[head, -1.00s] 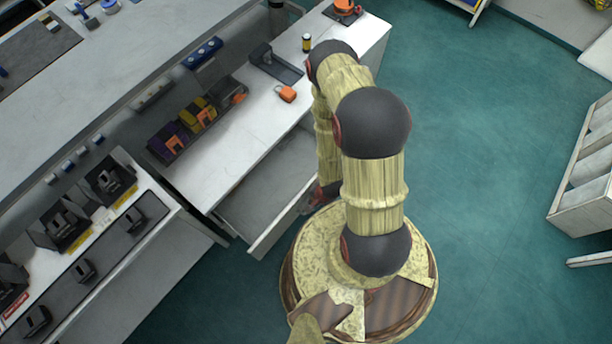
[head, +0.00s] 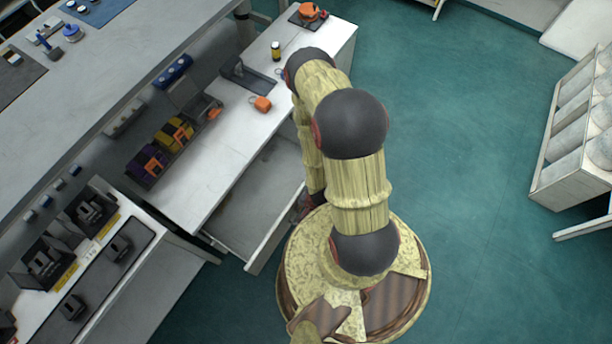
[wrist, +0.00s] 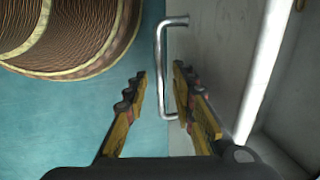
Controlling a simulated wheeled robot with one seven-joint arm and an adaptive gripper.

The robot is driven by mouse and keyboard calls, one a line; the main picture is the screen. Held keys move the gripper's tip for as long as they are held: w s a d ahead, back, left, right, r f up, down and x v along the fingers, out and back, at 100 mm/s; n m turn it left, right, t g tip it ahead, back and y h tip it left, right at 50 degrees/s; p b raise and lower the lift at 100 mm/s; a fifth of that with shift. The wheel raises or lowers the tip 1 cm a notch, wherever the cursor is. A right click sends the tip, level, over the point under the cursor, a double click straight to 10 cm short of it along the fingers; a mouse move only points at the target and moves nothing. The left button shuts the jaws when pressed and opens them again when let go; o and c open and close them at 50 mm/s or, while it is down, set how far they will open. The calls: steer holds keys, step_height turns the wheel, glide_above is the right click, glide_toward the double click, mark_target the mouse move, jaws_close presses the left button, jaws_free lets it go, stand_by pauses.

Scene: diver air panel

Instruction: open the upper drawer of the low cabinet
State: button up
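The low cabinet (head: 200,187) has a white top. A grey drawer (head: 262,200) under it stands pulled well out, its inside visible and looking empty. In the wrist view the drawer front (wrist: 205,50) carries a silver bar handle (wrist: 160,60). My gripper (wrist: 160,72) is open, with one yellow finger on each side of the handle's bar. The right finger is between the bar and the drawer front, and I see gaps on both sides of the bar. In the head view my arm mostly hides the gripper and the handle.
An orange padlock-like object (head: 262,104), a small dark bottle (head: 276,50) and a bin of coloured items (head: 165,150) stand on the cabinet top. A white rack (head: 575,140) stands at the right. The green floor (head: 450,120) between is clear.

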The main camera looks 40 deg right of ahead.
steer(key=shift+r, duration=0.15)
step_height(320, 180, up, 12)
steer(key=s, duration=0.2)
steer(key=shift+d+f, duration=0.25)
steer(key=shift+d, duration=0.1)
stand_by(0.7)
